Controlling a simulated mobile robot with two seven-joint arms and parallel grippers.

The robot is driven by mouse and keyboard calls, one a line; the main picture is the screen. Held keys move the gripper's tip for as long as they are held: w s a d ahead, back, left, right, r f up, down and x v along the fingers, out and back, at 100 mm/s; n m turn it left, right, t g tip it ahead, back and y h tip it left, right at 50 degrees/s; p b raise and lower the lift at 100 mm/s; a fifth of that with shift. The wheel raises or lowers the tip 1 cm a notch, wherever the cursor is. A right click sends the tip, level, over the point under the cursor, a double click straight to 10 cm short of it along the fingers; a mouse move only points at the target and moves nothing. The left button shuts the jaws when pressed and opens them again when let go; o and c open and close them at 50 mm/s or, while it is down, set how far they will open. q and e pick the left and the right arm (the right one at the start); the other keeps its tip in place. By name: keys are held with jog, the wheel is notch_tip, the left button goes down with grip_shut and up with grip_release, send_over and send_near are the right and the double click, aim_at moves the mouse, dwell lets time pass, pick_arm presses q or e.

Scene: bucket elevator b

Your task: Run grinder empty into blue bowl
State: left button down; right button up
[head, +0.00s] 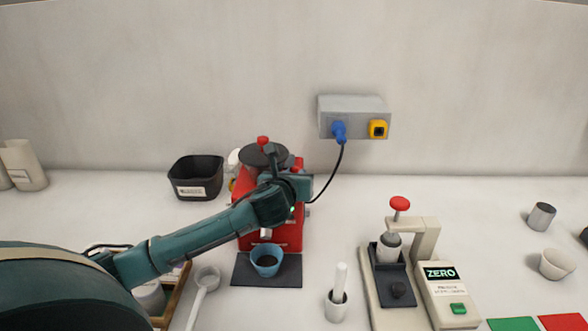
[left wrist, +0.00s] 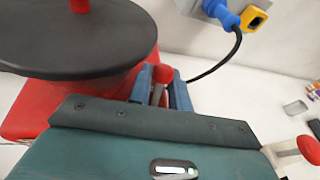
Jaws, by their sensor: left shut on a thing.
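The red grinder (head: 275,238) stands against the back of the table, with a dark round lid (head: 258,155) on top. My left gripper (head: 298,176) reaches across its front to the upper right side. In the left wrist view, the gripper's blue fingers (left wrist: 163,95) are closed around a small red knob (left wrist: 162,73) beside the hopper. My arm hides much of the grinder's front. The blue bowl (head: 266,261) sits upright on a dark mat (head: 244,273) below the grinder's front; its inside looks dark, and I cannot tell what is in it. My right gripper is not in view.
A blue plug (head: 339,130) is in the wall socket box (head: 352,104), its cable running to the grinder. A black bin (head: 196,178) stands left.

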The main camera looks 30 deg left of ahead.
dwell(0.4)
pick_arm(q)
jog(key=c, duration=1.6)
grip_release()
jog(key=shift+w, duration=0.1)
jog(key=shift+c, duration=0.2)
jog(key=b+v, duration=0.1)
jog(key=v, duration=1.2)
jog(key=shift+r, duration=0.25)
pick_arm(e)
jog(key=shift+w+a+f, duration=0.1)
pick_arm(q)
jog(key=shift+a, duration=0.1)
